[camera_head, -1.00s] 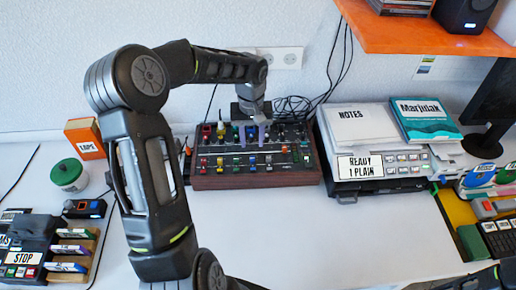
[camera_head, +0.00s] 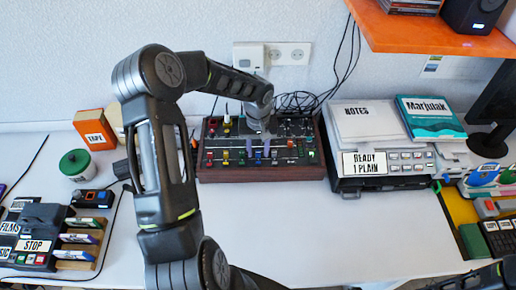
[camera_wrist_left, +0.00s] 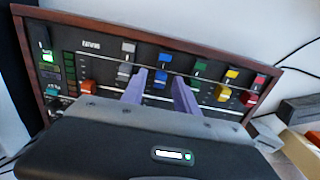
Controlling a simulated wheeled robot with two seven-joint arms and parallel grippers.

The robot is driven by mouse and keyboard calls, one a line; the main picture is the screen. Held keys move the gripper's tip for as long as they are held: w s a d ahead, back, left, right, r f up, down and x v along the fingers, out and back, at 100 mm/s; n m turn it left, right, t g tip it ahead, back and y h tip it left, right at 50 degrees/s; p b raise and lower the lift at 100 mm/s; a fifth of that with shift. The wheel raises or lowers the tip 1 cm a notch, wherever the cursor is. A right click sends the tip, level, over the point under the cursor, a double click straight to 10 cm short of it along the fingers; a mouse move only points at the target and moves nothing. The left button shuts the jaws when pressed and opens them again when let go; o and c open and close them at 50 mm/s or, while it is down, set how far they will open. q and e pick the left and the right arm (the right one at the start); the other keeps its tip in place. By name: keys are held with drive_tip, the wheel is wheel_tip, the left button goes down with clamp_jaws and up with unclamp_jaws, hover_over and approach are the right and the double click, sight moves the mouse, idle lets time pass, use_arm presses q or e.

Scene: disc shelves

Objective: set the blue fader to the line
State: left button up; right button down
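The mixer panel (camera_head: 262,174), dark with a wooden rim, stands at the back of the desk. The blue fader (camera_wrist_left: 161,77) has a blue cap and shows between my two purple fingers in the wrist view. My left gripper (camera_wrist_left: 160,88) is open, one finger on each side of the cap; I cannot tell whether they touch it. The left gripper also shows over the panel in the head view (camera_head: 258,148). Pale lines cross the fader slots, but which is the target line is hard to tell.
Close beside the blue fader are a grey fader (camera_wrist_left: 124,71) and a green fader (camera_wrist_left: 195,84). A notes stack on a grey machine (camera_head: 390,164) stands right of the mixer. A green-lidded jar (camera_head: 76,164) stands left. The desk in front is clear.

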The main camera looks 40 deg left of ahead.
use_arm(q)
drive_tip(key=shift+c, duration=0.3)
clamp_jaws()
idle(1.1)
